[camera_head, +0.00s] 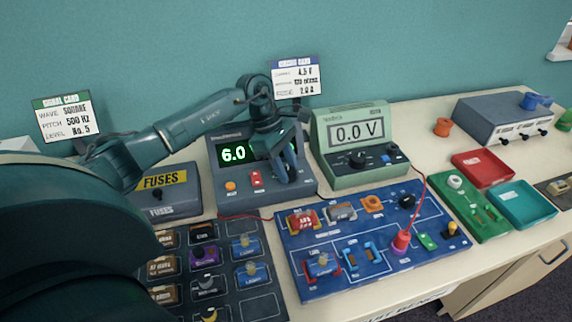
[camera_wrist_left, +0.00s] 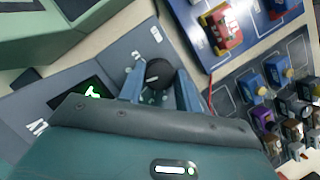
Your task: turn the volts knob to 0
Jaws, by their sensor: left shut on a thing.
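The grey power supply (camera_head: 219,181) stands at the back of the bench, and its green display (camera_head: 234,153) reads 6.0. It also shows in the wrist view (camera_wrist_left: 112,63). The volts knob (camera_wrist_left: 158,73) is a round black knob on its sloped panel. My left gripper (camera_head: 289,172) reaches down over the right part of that panel. In the wrist view its two blue-grey fingers (camera_wrist_left: 160,84) are on either side of the knob, shut on it. The knob is mostly hidden by the gripper in the head view. My right gripper is not in view.
A green meter (camera_head: 350,115) reading 0.0 V stands close on the right. The FUSES box (camera_head: 168,200) is on the left. A blue circuit board (camera_head: 330,238) and a dark parts tray (camera_head: 258,305) lie in front. A red wire crosses by the board.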

